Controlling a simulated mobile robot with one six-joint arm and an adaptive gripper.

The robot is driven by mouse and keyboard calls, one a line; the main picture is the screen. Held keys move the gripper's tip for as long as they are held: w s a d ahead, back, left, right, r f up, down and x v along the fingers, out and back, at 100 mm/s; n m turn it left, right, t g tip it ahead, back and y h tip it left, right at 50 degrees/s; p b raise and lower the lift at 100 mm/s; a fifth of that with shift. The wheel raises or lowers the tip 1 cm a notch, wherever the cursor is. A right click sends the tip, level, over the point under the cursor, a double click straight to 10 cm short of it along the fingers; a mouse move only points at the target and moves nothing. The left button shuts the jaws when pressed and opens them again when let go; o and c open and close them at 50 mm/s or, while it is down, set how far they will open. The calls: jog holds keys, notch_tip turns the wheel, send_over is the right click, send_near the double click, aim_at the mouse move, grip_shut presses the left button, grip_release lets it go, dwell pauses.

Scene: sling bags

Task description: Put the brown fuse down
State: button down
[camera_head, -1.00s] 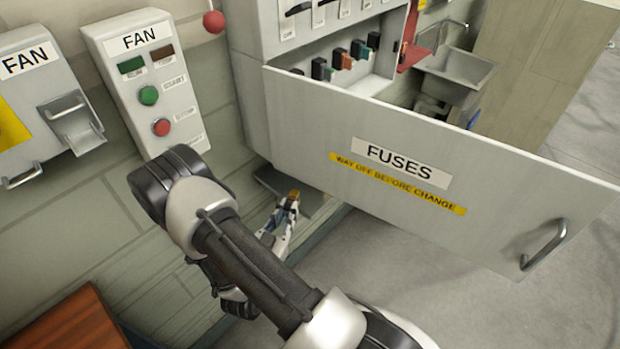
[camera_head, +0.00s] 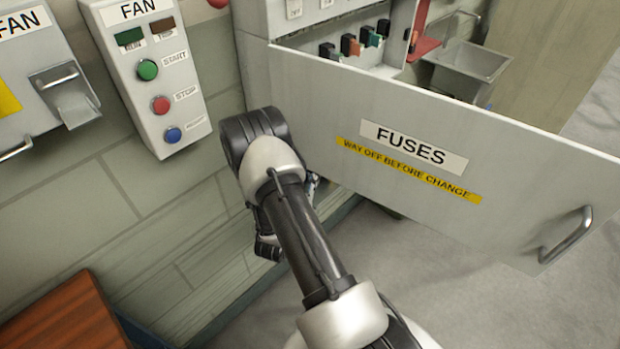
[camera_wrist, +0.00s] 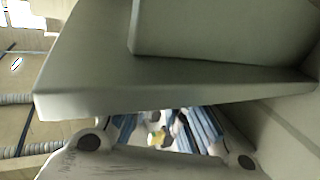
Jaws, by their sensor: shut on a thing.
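My gripper (camera_wrist: 165,135) is at the bottom of the wrist view, its bluish fingers shut on the brown fuse (camera_wrist: 157,138). Only a small yellow-brown patch of the fuse shows between the fingers. A grey slab, seemingly the shelf (camera_wrist: 150,85) under the fuse cabinet, lies across the wrist view and covers part of the gripper. Whether fuse and shelf touch cannot be told. In the head view my arm hides the fuse and nearly all of the gripper (camera_head: 313,186), which is below the cabinet by the open door.
The open FUSES door (camera_head: 440,165) reaches out to the right of my arm. Several fuses (camera_head: 352,45) sit in the cabinet (camera_head: 262,22). A FAN button box (camera_head: 150,85) is on the wall at left. A wooden top (camera_head: 65,320) is at lower left. A sink (camera_head: 470,65) stands behind.

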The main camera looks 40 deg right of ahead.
jog(key=shift+r, duration=0.15)
jog(key=c, duration=1.8)
grip_release()
jog(key=shift+f, duration=0.2)
jog(key=shift+c, duration=0.2)
